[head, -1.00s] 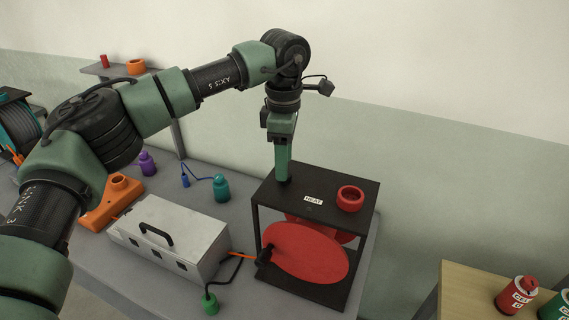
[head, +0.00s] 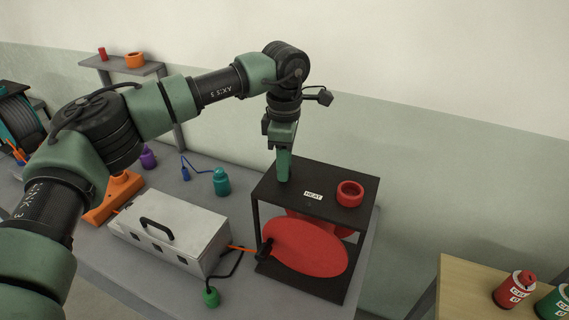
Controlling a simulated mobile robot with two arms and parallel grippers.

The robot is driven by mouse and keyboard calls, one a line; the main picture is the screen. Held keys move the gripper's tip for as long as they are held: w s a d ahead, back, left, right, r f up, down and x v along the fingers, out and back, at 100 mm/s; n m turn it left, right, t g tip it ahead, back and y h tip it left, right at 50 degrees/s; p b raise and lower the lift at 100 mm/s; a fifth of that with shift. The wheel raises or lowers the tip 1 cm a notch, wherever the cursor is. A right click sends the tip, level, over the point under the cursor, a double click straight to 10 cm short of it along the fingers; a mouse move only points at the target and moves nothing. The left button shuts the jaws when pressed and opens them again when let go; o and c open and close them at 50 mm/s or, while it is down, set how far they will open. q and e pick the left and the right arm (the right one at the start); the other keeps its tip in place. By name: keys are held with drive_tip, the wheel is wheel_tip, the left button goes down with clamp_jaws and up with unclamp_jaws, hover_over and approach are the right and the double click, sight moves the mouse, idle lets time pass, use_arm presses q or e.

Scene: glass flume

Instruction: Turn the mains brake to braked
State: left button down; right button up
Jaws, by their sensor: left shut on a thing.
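A black open frame (head: 298,290) stands on the grey bench, with a white label reading HEAT (head: 313,196), a red ring (head: 350,193) on its top and a large red disc (head: 306,248) inside. My left gripper (head: 283,179) points straight down at the top of this frame, left of the label. It is shut on a small part there, which its fingers hide; by its place it seems to be the mains brake. No braked mark or brake position can be made out. My right gripper is not in view.
A grey metal case (head: 175,228) with a black handle stands left of the frame, cabled towards it. A green bottle-like plug (head: 211,298) and a teal one (head: 221,182) are nearby. A wooden table (head: 470,290) with red and green canisters is at right.

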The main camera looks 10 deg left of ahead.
use_arm(q)
drive_tip(key=shift+f+m+b, duration=0.1)
drive_tip(key=shift+m+b, duration=0.65)
drive_tip(key=shift+m, duration=0.65)
drive_tip(key=m+b, duration=0.1)
drive_tip(key=m, duration=0.3)
drive_tip(key=shift+m, duration=0.3)
drive_tip(key=m, duration=1)
drive_tip(key=shift+m, duration=0.3)
drive_tip(key=c, duration=1.1)
unclamp_jaws()
drive_tip(key=shift+o, duration=0.2)
drive_tip(key=shift+b, duration=0.3)
